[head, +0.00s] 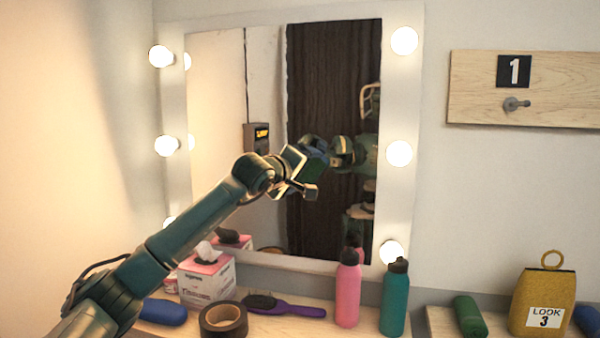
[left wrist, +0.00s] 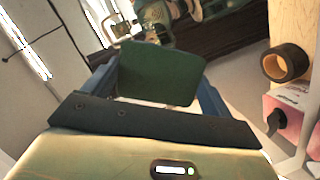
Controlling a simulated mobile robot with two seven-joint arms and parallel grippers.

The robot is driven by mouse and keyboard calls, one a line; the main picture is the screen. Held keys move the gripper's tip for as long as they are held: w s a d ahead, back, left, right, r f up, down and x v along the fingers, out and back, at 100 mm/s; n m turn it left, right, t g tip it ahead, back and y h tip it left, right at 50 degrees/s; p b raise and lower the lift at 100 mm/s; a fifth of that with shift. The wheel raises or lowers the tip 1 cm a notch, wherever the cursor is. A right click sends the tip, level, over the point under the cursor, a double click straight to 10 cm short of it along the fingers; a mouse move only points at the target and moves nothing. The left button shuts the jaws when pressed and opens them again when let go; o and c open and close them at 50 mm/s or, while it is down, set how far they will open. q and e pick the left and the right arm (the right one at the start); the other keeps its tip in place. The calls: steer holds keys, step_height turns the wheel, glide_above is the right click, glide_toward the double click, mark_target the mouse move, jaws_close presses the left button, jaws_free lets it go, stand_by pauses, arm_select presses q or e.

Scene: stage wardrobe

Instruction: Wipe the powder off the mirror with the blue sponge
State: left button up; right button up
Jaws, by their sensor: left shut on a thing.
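The mirror (head: 265,80) hangs on the wall in a white frame with lit bulbs. I cannot make out powder on its glass. My left gripper (head: 298,178) is in front of the mirror's middle, with its reflection behind it. It is shut on a dark green flat pad with rounded corners (left wrist: 160,75), seen between the blue fingers in the left wrist view. The pad looks green, not blue; whether it touches the glass I cannot tell. A blue rounded object (head: 165,312) lies on the shelf beside my arm, partly hidden. My right gripper is not in view.
Under the mirror stand a tissue box (head: 208,280), a tape roll (head: 223,320), a purple brush (head: 290,308), a pink bottle (head: 347,292) and a teal bottle (head: 395,300). At right are a green roll (head: 470,316) and a yellow tagged bag (head: 542,295).

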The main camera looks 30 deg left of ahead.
arm_select(q)
steer(key=shift+s+d+f+b, duration=0.1)
steer(key=shift+s+f+b, duration=0.1)
steer(key=shift+s+b, duration=0.15)
steer(key=s+b, duration=0.1)
steer(key=s+d+b, duration=0.1)
steer(key=s, duration=0.1)
steer(key=shift+s, duration=0.15)
steer(key=shift+s+d+r+b, duration=0.2)
steer(key=shift+s+b, duration=0.2)
steer(key=shift+s, duration=0.35)
steer(key=shift+s+d+b, duration=0.25)
steer(key=shift+s+b, duration=0.15)
steer(key=shift+s, duration=0.35)
steer(key=shift+s+d+b, duration=0.2)
steer(key=shift+s+b, duration=0.15)
steer(key=shift+s, duration=0.35)
steer(key=shift+f, duration=0.1)
